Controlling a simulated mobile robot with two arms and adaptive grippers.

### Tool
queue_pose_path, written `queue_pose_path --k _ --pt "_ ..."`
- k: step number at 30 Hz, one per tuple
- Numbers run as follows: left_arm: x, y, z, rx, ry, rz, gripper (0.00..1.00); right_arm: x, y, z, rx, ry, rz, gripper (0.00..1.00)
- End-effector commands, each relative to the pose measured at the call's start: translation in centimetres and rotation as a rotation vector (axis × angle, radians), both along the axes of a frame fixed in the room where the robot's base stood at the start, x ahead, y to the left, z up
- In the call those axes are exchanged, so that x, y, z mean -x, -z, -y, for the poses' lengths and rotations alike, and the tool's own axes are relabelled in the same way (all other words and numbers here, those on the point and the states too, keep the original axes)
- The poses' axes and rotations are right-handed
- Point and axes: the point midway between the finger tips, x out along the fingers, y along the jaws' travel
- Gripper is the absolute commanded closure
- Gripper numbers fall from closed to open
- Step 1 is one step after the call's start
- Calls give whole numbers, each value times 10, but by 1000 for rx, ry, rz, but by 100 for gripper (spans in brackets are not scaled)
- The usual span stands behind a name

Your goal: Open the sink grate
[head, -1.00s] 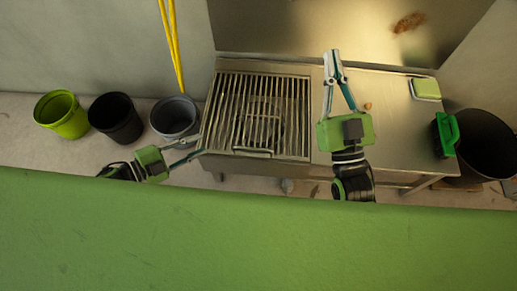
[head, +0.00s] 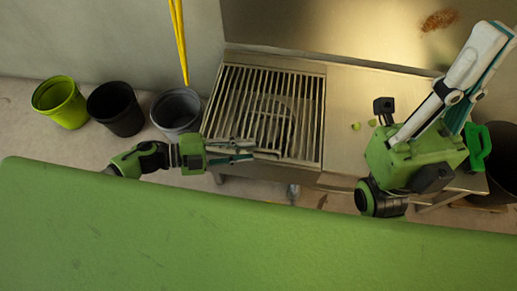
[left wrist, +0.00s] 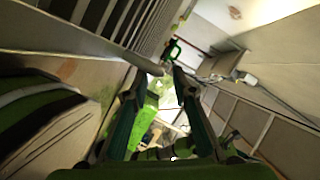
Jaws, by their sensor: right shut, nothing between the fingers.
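The sink grate (head: 238,105), a metal frame with many parallel bars, lies flat over the sink at the left of the steel counter. Its bars also show at the upper left of the left wrist view (left wrist: 118,18). My left gripper (head: 252,150) is at the grate's front edge, fingers pointing right. In the left wrist view its two fingers (left wrist: 167,72) are apart, with a metal bar end close to the left fingertip; I cannot tell whether they touch. My right gripper (head: 496,34) is shut and empty, raised over the counter's right side.
A lime bucket (head: 60,103), a black bucket (head: 115,112) and a grey bucket (head: 177,110) stand on the floor at left. A yellow hose (head: 179,40) hangs behind. A dark bin (head: 500,165) is at right. Small green bits (head: 356,126) lie on the steel counter (head: 345,95).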

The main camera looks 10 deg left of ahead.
Motion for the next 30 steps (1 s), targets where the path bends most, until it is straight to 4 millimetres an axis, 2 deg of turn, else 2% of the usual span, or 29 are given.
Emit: queue_pose_path --k 3,9,19,20,22,30 --pt "-7 5 20 3 2 3 75 -1 7 0 1 1 -4 100" --pt "-13 9 37 1 0 0 75 -1 11 0 2 1 -6 100" --pt "-14 9 40 0 -1 -1 75 -1 11 0 2 1 -7 100" --pt "-14 9 40 0 -1 -1 80 -1 11 0 2 1 -7 100" --pt "-14 9 39 0 -1 -1 98 -1 11 0 2 1 -7 100" --pt "-14 9 39 0 -1 -1 100 -2 10 0 2 1 -7 100"
